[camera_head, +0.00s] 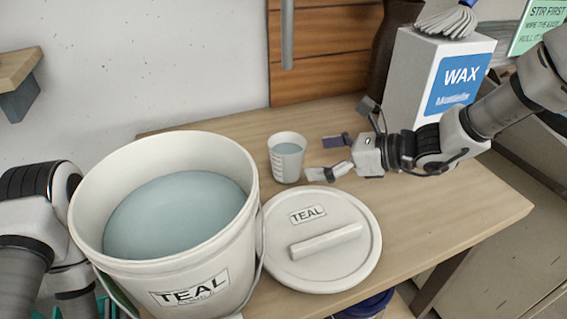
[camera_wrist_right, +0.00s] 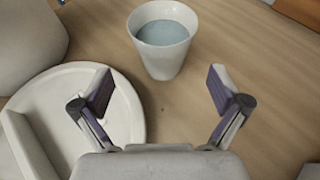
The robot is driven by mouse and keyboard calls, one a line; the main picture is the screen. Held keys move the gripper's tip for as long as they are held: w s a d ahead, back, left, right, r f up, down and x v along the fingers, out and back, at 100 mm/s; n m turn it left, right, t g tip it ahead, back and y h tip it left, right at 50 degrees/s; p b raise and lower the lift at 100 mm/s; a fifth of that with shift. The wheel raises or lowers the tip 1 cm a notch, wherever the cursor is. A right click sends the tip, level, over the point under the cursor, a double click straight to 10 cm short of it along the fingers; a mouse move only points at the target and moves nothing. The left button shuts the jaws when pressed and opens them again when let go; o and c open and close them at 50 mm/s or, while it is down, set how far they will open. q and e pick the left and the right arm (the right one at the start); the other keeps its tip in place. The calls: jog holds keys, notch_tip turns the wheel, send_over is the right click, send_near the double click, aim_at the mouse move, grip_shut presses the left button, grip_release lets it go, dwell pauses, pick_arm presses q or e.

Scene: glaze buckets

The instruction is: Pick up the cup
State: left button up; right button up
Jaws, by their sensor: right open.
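A small white cup (camera_head: 287,158) with dark marks on its side stands upright on the wooden table, holding pale teal liquid. In the right wrist view the cup (camera_wrist_right: 162,42) stands ahead of the fingertips, roughly centred between them and not touched. My right gripper (camera_head: 325,157) is open and empty, just right of the cup in the head view; its spread fingers also show in the right wrist view (camera_wrist_right: 160,92). My left arm is at the left edge of the head view, behind the bucket; its gripper fingers cannot be made out.
A large white bucket (camera_head: 243,215) labelled TEAL, full of teal liquid, stands left of the cup. Its round lid (camera_head: 345,262) lies in front of the cup. A white WAX box (camera_head: 408,80) stands at the back right. Bare table (camera_head: 225,118) lies behind the cup.

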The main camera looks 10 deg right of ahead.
aim_at(287, 161)
jog(key=x, duration=0.8)
jog(key=shift+w+f, duration=0.25)
jog(key=shift+f, duration=0.2)
jog(key=shift+s+d+r, duration=0.1)
jog(key=shift+s+d, duration=0.05)
jog(key=c, duration=1.4)
